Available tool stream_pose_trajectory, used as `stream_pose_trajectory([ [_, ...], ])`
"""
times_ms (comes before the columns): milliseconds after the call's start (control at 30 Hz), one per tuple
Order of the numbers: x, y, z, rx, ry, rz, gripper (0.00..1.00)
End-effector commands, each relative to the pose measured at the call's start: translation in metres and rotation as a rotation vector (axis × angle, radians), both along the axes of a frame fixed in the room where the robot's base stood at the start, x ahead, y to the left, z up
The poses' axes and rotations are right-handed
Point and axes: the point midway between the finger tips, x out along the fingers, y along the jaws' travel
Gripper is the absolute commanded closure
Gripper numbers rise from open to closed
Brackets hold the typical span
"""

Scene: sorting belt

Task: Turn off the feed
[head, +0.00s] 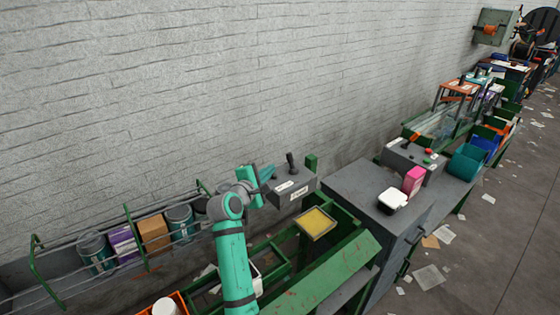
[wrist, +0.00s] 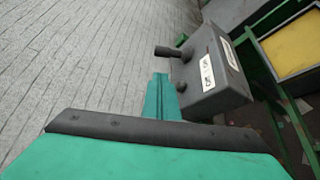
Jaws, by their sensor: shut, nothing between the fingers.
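A grey control box (head: 296,190) with white labels and a dark upright lever (head: 291,162) stands just right of my gripper (head: 268,172). In the wrist view the box (wrist: 213,92) shows a longer lever (wrist: 168,51) and a short dark stub (wrist: 181,86). The teal fingers (wrist: 162,98) are together and empty, close beside the box and the stub. I cannot tell whether they touch. The label text is too small to read. A second grey panel (head: 398,156) with red and green buttons stands farther right.
A yellow-bottomed tray (head: 316,223) sits on the green frame right of my arm. A grey cabinet (head: 352,187) carries a white box (head: 392,200) and a pink carton (head: 412,180). A wire shelf with cans and boxes (head: 153,233) runs along the wall at left.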

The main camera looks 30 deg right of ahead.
Motion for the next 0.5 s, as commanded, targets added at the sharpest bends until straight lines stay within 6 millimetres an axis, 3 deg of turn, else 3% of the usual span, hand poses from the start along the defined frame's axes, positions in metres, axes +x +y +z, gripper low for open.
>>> stream_pose_trajectory([
  [167, 0.005, -0.009, -0.002, 0.000, 0.000, -0.001, 1.00],
  [500, 0.033, -0.057, -0.013, 0.001, 0.001, -0.006, 1.00],
])
